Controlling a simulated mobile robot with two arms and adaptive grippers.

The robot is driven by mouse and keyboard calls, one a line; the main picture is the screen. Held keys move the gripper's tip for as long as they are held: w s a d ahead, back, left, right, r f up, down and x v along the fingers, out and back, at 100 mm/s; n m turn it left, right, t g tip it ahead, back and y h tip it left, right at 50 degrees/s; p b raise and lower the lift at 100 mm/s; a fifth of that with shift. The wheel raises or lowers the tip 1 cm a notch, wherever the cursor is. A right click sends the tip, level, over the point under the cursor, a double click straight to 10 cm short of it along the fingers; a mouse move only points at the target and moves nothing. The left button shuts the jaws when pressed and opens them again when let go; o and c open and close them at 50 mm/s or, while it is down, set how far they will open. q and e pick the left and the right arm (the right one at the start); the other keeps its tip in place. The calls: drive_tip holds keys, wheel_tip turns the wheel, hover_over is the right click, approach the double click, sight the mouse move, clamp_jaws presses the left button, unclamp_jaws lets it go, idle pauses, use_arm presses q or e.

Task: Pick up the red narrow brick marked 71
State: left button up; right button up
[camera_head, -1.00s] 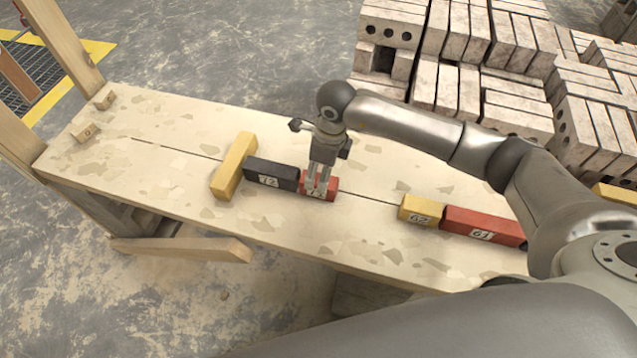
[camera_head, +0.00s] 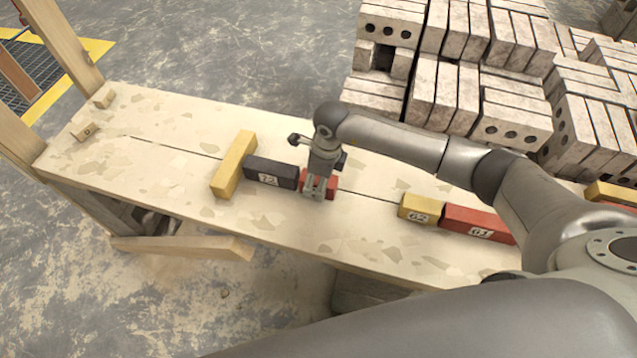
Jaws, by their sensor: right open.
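A short red brick (camera_head: 332,184) lies on the plank table at the right end of the black brick marked 72 (camera_head: 268,171). Its number label is hidden behind my gripper now. My right gripper (camera_head: 316,192) points down at this red brick, with its open fingers low over or around it. I cannot tell whether the fingers touch it. My left gripper is not in view.
A yellow brick (camera_head: 233,164) lies crosswise at the black brick's left end. A yellow brick marked 62 (camera_head: 420,208) and a long red brick marked 61 (camera_head: 478,223) lie to the right. Grey blocks (camera_head: 512,125) are stacked behind.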

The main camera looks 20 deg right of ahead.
drive_tip(key=shift+f, duration=0.15)
idle(0.3)
drive_tip(key=c, duration=1.4)
